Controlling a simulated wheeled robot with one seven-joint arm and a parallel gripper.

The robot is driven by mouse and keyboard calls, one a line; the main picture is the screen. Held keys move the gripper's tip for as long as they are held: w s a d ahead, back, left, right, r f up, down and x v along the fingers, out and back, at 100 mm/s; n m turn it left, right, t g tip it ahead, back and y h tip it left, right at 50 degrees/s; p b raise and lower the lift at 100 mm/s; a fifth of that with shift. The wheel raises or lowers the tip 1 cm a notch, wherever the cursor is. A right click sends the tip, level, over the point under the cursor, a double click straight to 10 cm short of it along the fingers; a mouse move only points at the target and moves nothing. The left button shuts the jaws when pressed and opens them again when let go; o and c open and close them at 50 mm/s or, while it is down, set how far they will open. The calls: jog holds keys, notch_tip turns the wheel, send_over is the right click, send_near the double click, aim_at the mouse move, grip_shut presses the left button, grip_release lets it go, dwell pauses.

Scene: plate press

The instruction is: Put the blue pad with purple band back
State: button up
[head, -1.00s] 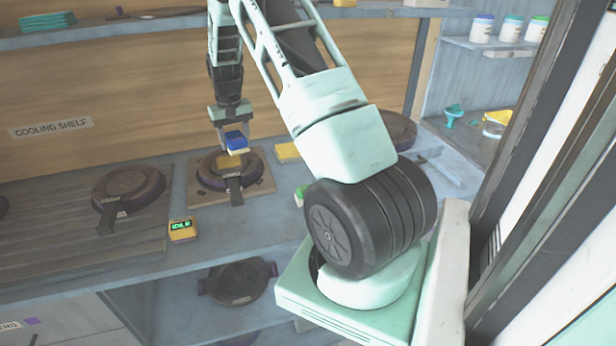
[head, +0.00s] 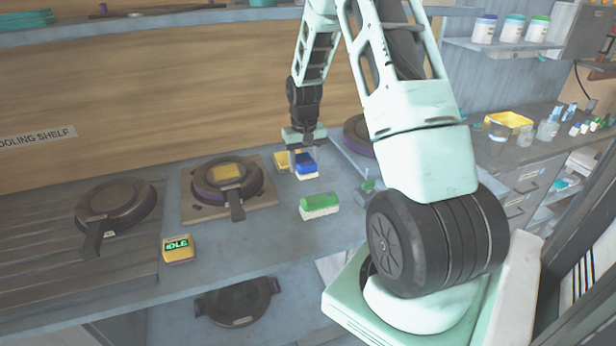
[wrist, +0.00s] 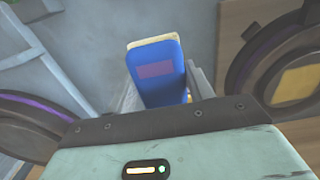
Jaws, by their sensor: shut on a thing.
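The blue pad with purple band (head: 306,166) is between the fingers of my gripper (head: 304,154), low at the counter beside a yellow pad (head: 281,161). I cannot tell whether its pale underside touches the counter. In the wrist view the blue pad (wrist: 156,66) fills the space between the fingers, with its purple patch facing the camera and a pale edge behind. My gripper is shut on it. A green pad (head: 319,202) with a pale base lies on the counter nearer the camera.
A round dark plate press (head: 251,190) with a yellow square on top stands left of the pads on a board. Another round plate (head: 128,195) sits on the left rack. A yellow display box (head: 178,249) reads IDLE. Counter between press and green pad is bare.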

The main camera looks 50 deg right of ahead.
aim_at(304, 186)
jog(key=shift+f+p, duration=0.3)
jog(key=shift+f, duration=2.25)
jog(key=shift+f, duration=0.1)
jog(key=shift+f, duration=0.1)
jog(key=o, duration=0.9)
